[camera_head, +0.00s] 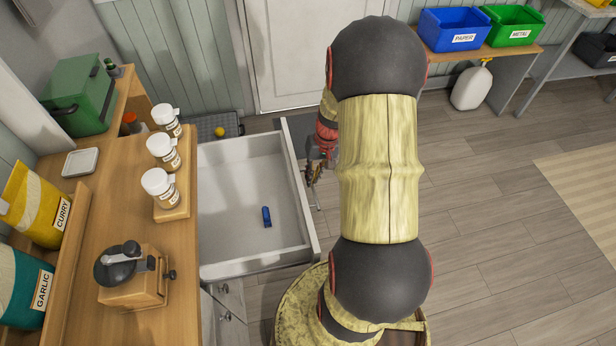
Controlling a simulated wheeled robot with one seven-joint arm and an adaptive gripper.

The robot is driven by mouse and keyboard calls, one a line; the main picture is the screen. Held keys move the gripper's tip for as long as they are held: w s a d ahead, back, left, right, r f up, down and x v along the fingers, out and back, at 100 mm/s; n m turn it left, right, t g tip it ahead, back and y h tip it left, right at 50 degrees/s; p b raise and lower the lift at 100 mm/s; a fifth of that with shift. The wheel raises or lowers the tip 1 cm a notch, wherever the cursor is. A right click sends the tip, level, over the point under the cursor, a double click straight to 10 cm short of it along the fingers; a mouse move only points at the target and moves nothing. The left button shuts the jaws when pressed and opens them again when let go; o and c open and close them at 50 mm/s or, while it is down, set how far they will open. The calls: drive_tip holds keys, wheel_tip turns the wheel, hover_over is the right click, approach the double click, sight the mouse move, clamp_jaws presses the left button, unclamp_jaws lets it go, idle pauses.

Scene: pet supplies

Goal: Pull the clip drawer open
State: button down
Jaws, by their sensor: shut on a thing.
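The clip drawer (238,158) is a white drawer pulled well out to the right of the wooden cabinet. A small blue clip (266,217) lies on its floor. My gripper (312,172) is at the outer face of the drawer's front panel, shut on what looks like the drawer handle. My large yellow and black arm covers the area just right of the drawer.
A hand grinder (133,275) and several white-capped jars (160,187) stand on the wooden counter (100,214). Lower drawers (228,296) sit below. Blue (455,29) and green (513,25) bins stand at the back right. The floor at right is clear.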

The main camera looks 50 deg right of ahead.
drive_tip(key=c, duration=2.2)
unclamp_jaws()
wheel_tip(320, 180, up, 12)
drive_tip(key=s+d, duration=0.1)
drive_tip(key=d, duration=0.1)
drive_tip(key=shift+s+f, duration=0.15)
drive_tip(key=shift+s, duration=0.05)
